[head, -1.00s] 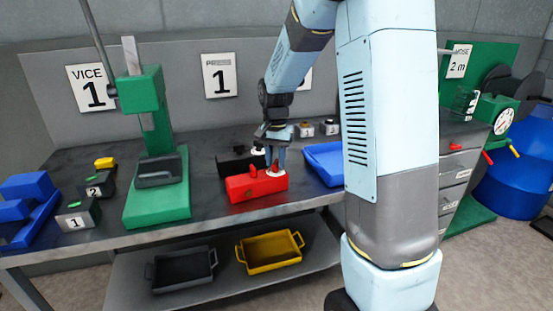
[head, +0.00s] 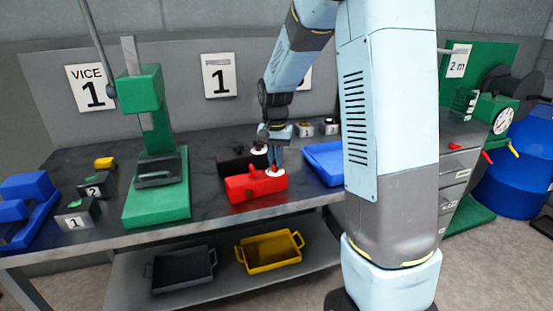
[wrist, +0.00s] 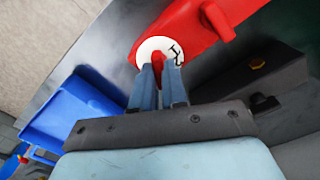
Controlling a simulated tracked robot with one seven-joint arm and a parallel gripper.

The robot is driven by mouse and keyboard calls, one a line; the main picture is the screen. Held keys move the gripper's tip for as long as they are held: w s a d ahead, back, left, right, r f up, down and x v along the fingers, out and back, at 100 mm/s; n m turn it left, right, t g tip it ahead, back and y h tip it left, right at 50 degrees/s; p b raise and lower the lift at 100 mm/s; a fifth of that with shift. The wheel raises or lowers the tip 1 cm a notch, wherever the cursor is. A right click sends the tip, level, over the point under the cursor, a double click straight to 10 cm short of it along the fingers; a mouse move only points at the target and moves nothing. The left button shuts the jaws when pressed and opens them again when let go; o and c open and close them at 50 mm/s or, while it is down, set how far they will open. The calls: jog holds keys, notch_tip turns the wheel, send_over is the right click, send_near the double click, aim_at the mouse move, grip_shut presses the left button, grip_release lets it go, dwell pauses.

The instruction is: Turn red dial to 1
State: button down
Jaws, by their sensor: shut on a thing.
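The red crimper (head: 245,188) lies on the bench, and its red body also fills the top of the wrist view (wrist: 190,30). At its right end is a white dial disc (wrist: 146,46) with black marks at its right edge; I cannot read the setting surely. A red knob (wrist: 158,58) stands on the disc. My gripper (head: 275,166) points down over this dial. In the wrist view its two blue fingers (wrist: 159,78) are shut on the red knob, which is partly hidden between them.
A black crimper (head: 232,163) lies close behind the red one. A blue tray (head: 325,176) is to the right. A green press (head: 158,205) stands to the left. Two small numbered blocks (head: 318,130) sit at the back. Yellow (head: 270,268) and dark bins are on the lower shelf.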

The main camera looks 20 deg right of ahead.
jog(key=n, duration=1.1)
jog(key=shift+n, duration=0.4)
jog(key=n, duration=1)
jog(key=shift+n, duration=0.3)
jog(key=c, duration=1.2)
grip_release()
jog(key=shift+o, duration=0.2)
notch_tip(320, 180, up, 14)
jog(key=shift+f, duration=0.15)
